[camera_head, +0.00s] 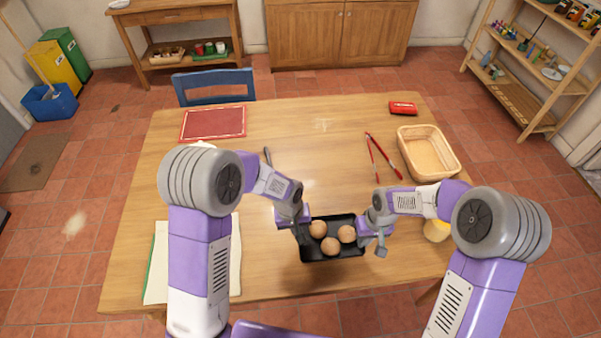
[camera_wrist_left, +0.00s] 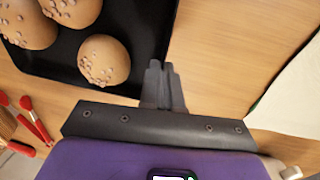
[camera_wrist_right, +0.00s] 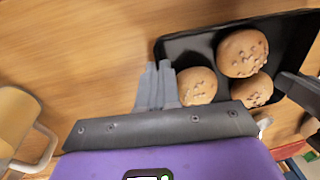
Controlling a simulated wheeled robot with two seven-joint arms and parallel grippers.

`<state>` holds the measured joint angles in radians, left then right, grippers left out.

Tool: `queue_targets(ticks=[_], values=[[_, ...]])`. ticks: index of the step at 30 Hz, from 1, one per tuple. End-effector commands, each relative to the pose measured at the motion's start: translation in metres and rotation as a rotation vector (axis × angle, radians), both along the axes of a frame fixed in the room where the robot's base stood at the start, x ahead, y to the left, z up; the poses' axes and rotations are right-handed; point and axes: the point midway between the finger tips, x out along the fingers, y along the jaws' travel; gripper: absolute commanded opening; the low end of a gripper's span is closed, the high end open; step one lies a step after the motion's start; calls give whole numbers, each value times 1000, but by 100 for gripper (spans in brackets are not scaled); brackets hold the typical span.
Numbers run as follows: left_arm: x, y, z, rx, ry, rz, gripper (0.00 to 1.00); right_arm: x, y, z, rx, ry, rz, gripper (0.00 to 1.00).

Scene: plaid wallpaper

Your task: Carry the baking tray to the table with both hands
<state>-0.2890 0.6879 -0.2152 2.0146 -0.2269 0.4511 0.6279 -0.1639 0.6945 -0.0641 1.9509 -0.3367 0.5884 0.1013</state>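The baking tray (camera_head: 350,251) is black and holds three round buns (camera_head: 330,246) with bits on top. It is over the front middle of the wooden table (camera_head: 260,190); I cannot tell whether it touches the wood. My left gripper (camera_head: 300,233) is at its left end, and in the left wrist view its fingers (camera_wrist_left: 163,85) are close together with the tray rim (camera_wrist_left: 172,30) between them. My right gripper (camera_head: 367,240) is at the right end, and in the right wrist view its fingers (camera_wrist_right: 157,85) pinch the other rim. The fingertips are partly hidden.
A yellow mug (camera_head: 436,231) stands right of the tray. Red tongs (camera_head: 385,157) and a wicker basket (camera_head: 428,152) lie behind it. A pale cloth (camera_head: 160,262) lies at the left, a red mat (camera_head: 213,123) at the back left. The table's back middle is clear.

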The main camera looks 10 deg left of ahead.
Motion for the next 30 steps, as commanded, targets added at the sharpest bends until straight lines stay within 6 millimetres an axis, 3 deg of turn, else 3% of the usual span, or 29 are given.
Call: queue_targets(ticks=[11,30], values=[[0,0,-5,0,0,0,0,0,0,-5,1,-2,0,0],[0,0,-38,0,0,0,0,0,0,-38,0,-1,0,0]])
